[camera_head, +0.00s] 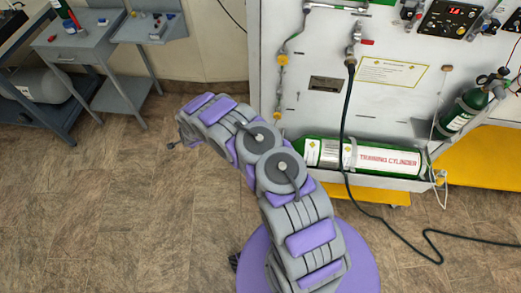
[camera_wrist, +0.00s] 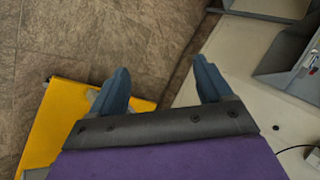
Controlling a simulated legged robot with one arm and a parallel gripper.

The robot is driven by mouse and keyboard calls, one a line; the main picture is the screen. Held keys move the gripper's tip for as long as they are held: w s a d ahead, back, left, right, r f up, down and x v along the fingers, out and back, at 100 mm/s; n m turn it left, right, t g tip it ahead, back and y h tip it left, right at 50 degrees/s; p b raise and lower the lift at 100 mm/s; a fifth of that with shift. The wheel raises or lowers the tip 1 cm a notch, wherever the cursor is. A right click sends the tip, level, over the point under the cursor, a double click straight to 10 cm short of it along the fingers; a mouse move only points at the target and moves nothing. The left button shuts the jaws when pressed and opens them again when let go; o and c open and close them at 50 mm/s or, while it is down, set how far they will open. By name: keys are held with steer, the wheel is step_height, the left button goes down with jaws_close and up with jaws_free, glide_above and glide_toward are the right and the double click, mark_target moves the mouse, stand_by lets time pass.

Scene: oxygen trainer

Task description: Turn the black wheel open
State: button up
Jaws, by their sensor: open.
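My gripper (camera_wrist: 160,66) is open and empty in the wrist view, its two blue-grey fingers spread apart over the floor. In the head view my arm bends to the left, and its end is in front of the lower left of the white trainer panel (camera_head: 300,75), apart from it. I cannot clearly make out the black wheel in either view. A small green cylinder (camera_head: 458,117) at the right of the panel has a dark fitting (camera_head: 489,80) at its top, too small to tell if it is a wheel. My gripper is far from it.
A large green and white training cylinder (camera_head: 385,160) lies along the panel's base. A black hose (camera_head: 346,120) hangs down and runs over the floor at right. Yellow base plates (camera_head: 485,170) stick out low. Grey carts (camera_head: 80,50) stand at left. The floor (camera_head: 110,215) at left is clear.

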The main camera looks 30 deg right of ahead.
steer(key=s+d+r+m+g+h, duration=0.1)
steer(key=s+d+r+g+h, duration=0.2)
steer(key=s+d, duration=0.65)
steer(key=s+d+r+m+g+h, duration=0.1)
steer(key=s+d+r+g+h, duration=0.2)
steer(key=s+d, duration=0.7)
steer(key=shift+g, duration=0.5)
steer(key=w+x, duration=0.1)
steer(key=x, duration=0.5)
steer(key=w+d+b+x, duration=0.1)
steer(key=x, duration=0.6)
steer(key=w+d+r+b+x, duration=0.1)
steer(key=x, duration=0.5)
steer(key=shift+w+d+f, duration=0.25)
steer(key=shift+w+f, duration=0.05)
steer(key=shift+w, duration=0.05)
steer(key=shift+c, duration=0.4)
